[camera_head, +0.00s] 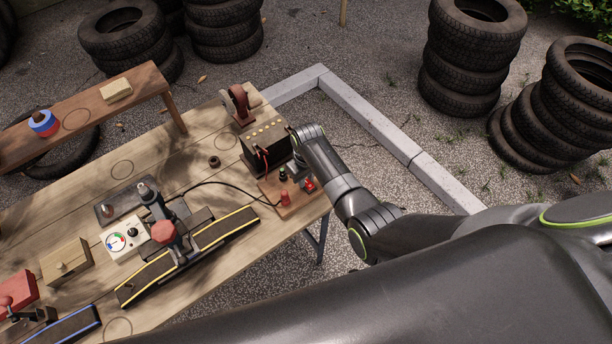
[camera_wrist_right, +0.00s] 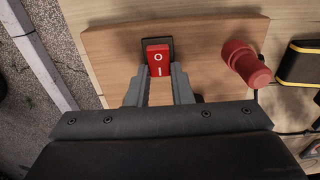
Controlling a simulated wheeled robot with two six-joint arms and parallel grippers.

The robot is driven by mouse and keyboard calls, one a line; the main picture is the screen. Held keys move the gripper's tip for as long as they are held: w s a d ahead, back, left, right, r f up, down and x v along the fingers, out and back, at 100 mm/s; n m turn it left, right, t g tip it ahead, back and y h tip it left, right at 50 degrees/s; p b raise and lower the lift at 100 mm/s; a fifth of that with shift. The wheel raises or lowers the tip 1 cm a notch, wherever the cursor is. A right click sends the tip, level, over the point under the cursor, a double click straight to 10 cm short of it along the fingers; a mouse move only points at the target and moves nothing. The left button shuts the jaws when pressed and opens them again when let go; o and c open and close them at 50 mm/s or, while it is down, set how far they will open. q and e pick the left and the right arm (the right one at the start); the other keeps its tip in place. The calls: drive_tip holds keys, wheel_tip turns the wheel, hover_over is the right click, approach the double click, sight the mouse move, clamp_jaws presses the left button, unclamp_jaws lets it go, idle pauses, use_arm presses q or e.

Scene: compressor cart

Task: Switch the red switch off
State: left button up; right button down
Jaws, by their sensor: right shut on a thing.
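The red rocker switch (camera_wrist_right: 158,57), marked O above I in the wrist view, sits in a black bezel on a wooden board (camera_wrist_right: 110,45). In the head view the red switch (camera_head: 309,184) is at the table's right end. I cannot tell which side of the rocker is pressed. My right gripper (camera_wrist_right: 160,72) has its two grey fingers on either side of the switch, shut on it. In the head view my right gripper (camera_head: 300,170) is small and partly hidden by its wrist. My left gripper is not in view.
A red knob (camera_head: 285,199) stands on the same board, close to the switch; it also shows in the wrist view (camera_wrist_right: 246,64). A dark battery-like box (camera_head: 265,146) with cables is behind.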

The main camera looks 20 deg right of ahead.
drive_tip(key=shift+s+r+t+p, duration=0.3)
drive_tip(key=shift+t+p, duration=0.3)
drive_tip(key=shift+p, duration=0.35)
drive_tip(key=shift+s+d+f+t+y+p, duration=0.15)
drive_tip(key=shift+t+y+p, duration=0.3)
drive_tip(key=shift+t, duration=0.25)
drive_tip(key=shift+t+y, duration=0.25)
drive_tip(key=shift+t, duration=0.45)
drive_tip(key=c, duration=1.3)
unclamp_jaws()
drive_tip(key=shift+s+r, duration=0.2)
drive_tip(key=shift+r, duration=0.35)
drive_tip(key=v, duration=1.6)
